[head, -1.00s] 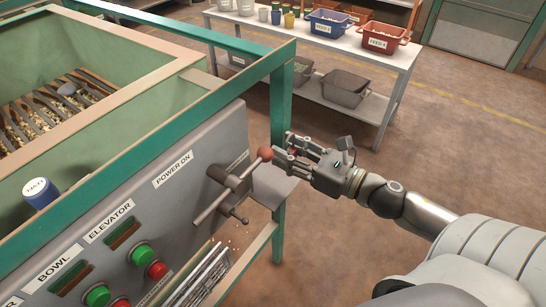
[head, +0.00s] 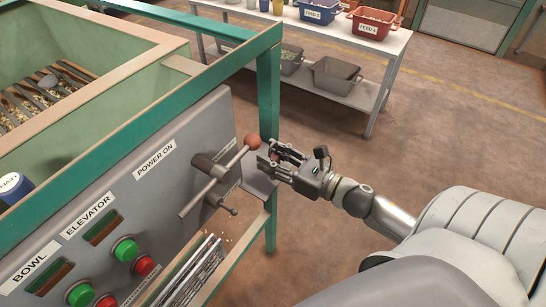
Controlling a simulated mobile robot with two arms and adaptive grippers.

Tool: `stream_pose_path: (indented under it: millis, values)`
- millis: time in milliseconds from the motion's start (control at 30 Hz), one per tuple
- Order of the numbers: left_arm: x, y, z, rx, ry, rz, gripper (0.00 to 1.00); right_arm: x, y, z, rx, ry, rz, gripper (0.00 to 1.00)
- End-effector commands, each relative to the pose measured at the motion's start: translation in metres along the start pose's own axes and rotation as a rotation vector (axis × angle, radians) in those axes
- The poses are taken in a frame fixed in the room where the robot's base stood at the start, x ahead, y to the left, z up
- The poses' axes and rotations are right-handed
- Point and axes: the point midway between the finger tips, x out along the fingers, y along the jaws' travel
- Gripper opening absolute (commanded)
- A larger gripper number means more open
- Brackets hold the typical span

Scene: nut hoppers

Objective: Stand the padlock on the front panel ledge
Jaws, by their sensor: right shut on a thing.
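My right gripper (head: 273,160) is shut on a small, partly reddish thing at the right end of the front panel. The fingers hide most of it; I take it to be the padlock, but its shape cannot be made out. The grey front panel (head: 150,195) carries a lever with a red ball knob (head: 253,141). The fingertips are just right of and below this knob; whether they touch it is unclear. A pale ledge (head: 246,243) runs along the panel's lower edge, below the gripper. My left gripper is not in view.
Green buttons (head: 125,249) and red buttons (head: 145,266) sit lower left. A green post (head: 269,100) stands right behind the knob. A white table (head: 385,47) with bins is behind. The floor to the right is clear.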

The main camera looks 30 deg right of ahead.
Motion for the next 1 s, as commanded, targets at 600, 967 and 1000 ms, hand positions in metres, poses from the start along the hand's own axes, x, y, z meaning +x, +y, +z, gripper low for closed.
stream_pose_path:
  millis: [600,967,1000]
  values:
    - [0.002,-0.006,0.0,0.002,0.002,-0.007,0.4,0.0,0.0,-0.002,-0.001,0.001,0.0,0.57]
    - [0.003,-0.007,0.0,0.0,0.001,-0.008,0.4,-0.012,0.0,-0.001,0.001,0.003,-0.001,0.57]
    - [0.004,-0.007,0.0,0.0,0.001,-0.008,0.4,-0.017,0.0,-0.002,0.001,0.004,-0.001,0.57]
